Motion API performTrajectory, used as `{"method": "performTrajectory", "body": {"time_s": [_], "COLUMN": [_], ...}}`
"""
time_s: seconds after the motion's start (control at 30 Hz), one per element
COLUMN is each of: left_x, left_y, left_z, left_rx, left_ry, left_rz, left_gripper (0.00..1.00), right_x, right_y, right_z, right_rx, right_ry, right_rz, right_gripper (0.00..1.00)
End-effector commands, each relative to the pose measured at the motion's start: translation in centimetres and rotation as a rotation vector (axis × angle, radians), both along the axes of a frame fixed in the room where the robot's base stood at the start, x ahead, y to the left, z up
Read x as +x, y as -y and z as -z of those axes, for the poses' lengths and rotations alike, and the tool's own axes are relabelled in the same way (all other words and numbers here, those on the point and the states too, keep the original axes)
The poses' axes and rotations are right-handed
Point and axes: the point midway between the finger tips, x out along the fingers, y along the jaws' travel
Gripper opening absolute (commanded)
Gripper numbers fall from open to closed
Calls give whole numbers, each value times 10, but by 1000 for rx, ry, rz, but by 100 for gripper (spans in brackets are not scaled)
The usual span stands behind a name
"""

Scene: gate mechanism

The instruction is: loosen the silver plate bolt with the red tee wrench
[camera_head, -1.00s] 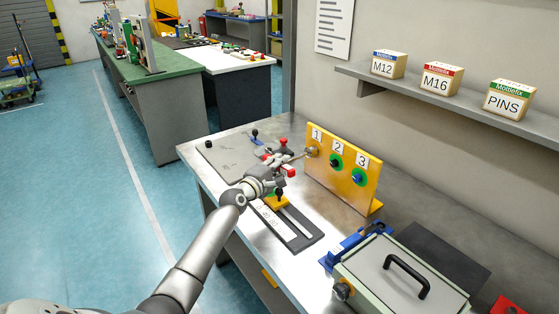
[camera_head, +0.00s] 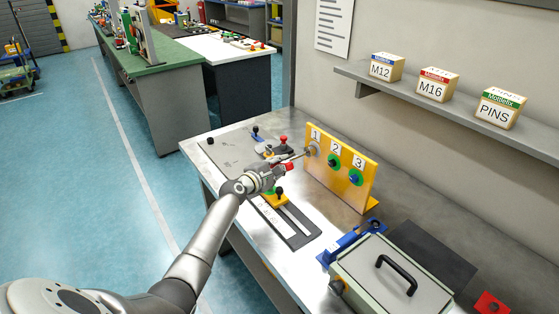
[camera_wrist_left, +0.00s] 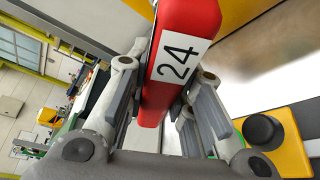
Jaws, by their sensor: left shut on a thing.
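The yellow bolt plate (camera_head: 338,190) stands upright on the bench with positions marked 1, 2 and 3. The silver bolt (camera_head: 313,150) is at position 1. My left gripper (camera_head: 277,170) is in front of the plate and shut on the red tee wrench (camera_head: 290,167). The wrench's grey shaft reaches toward the silver bolt; I cannot tell how fully it is seated. In the left wrist view, the red handle (camera_wrist_left: 182,50), labelled 24, sits between the fingers (camera_wrist_left: 165,105). My right gripper is not in view.
A dark slotted plate (camera_head: 290,222) with a yellow block lies in front. A red knob (camera_head: 283,140) stands behind the gripper. A lidded box (camera_head: 385,275) is at the near right.

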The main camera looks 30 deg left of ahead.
Motion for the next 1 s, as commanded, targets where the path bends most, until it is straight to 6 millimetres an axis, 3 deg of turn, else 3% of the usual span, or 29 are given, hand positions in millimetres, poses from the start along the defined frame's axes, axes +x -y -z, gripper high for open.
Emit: {"method": "performTrajectory", "body": {"time_s": [0.03,0.37,1.0], "left_x": [2,2,-9], "left_y": [0,-1,-5], "left_z": [-8,-8,-3], "left_rx": [-20,-150,-155], "left_ry": [-1,-55,-59], "left_rz": [-2,-1,-1], "left_gripper": [0,0,0], "right_x": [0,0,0], "right_y": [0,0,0], "right_z": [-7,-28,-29], "right_rx": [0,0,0], "right_ry": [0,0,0], "right_rz": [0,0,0], "right_gripper": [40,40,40]}}
